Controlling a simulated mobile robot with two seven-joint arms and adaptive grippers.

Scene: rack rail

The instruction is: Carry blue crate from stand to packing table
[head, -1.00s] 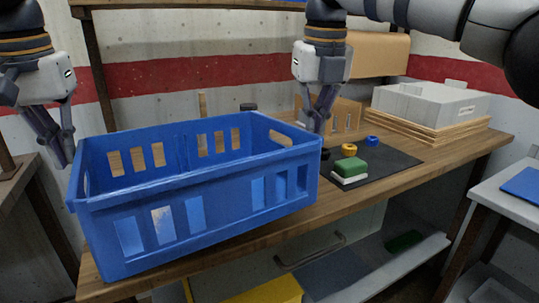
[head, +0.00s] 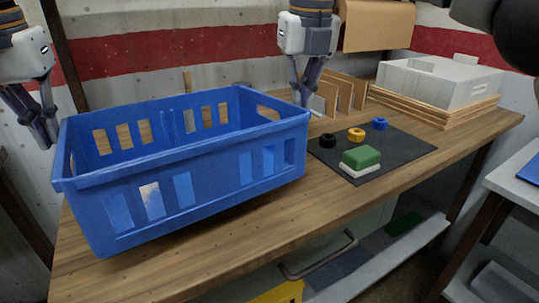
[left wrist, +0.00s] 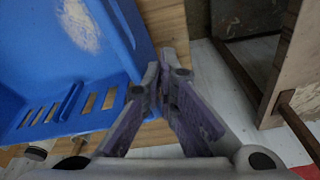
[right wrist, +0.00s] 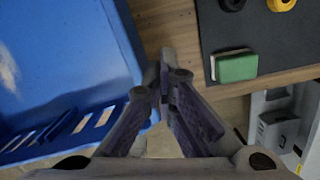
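The blue crate (head: 185,190) is upright over the left part of a wooden table (head: 380,205). A dark shadow lies below its front edge, and it appears slightly above the tabletop. It looks empty. My left gripper (head: 42,140) is at the crate's left end; in the left wrist view its fingers (left wrist: 165,75) come together at the crate's end wall (left wrist: 128,45). My right gripper (head: 303,98) is at the right end; in the right wrist view its fingers (right wrist: 165,75) close at the rim (right wrist: 130,45). The exact contact is partly hidden by the fingers.
Right of the crate, a dark mat (head: 400,150) holds a green-and-white block (head: 361,158) and several small rings. Upright wooden dividers (head: 345,90) and a white box (head: 430,82) on stacked boards stand behind. A grey side table (head: 520,180) is at the far right.

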